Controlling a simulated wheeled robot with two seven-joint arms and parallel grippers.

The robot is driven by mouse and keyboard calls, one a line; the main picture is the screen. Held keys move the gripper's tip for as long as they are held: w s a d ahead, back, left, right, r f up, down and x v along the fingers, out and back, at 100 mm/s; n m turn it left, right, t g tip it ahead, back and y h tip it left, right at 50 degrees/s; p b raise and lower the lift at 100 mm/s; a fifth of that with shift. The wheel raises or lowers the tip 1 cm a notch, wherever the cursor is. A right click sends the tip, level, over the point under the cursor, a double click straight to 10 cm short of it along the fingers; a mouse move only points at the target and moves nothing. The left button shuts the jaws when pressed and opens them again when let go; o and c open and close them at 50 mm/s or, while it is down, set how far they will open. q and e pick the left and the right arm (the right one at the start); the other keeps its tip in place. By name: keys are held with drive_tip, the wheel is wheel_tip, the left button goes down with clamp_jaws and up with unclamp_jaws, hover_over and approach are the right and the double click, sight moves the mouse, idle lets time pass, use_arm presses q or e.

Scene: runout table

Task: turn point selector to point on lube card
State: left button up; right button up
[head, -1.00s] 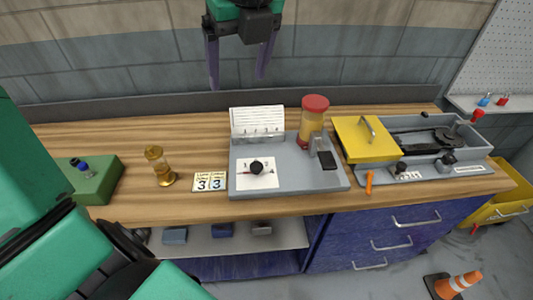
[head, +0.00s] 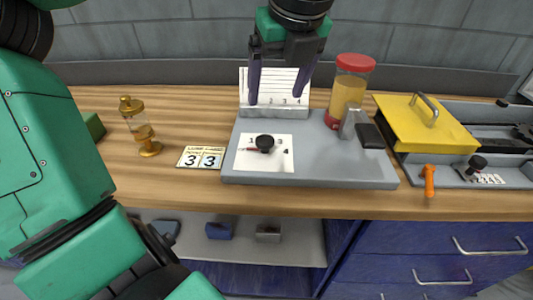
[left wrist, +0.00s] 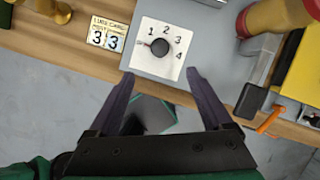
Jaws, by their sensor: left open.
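The point selector is a black knob (head: 265,143) on a white plate (head: 246,160) on a grey panel. My left gripper (head: 278,92) is open and empty, fingers down, above the panel and apart from the knob. My right gripper is not in view.
A white lined card stand (head: 274,112) stands behind the knob. A red-capped jar (head: 347,92) and metal lever (head: 349,121) are to its right. A brass oiler (head: 140,126) stands left. A yellow-lidded grey box (head: 427,122) and orange handle (head: 429,180) are further right.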

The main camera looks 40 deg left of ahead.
sight(265, 140)
use_arm(q)
drive_tip(key=x, duration=1.5)
drive_tip(key=shift+s+d+f+p, duration=0.1)
drive_tip(key=shift+s+d+p, duration=0.1)
drive_tip(key=shift+p, duration=0.1)
clamp_jaws()
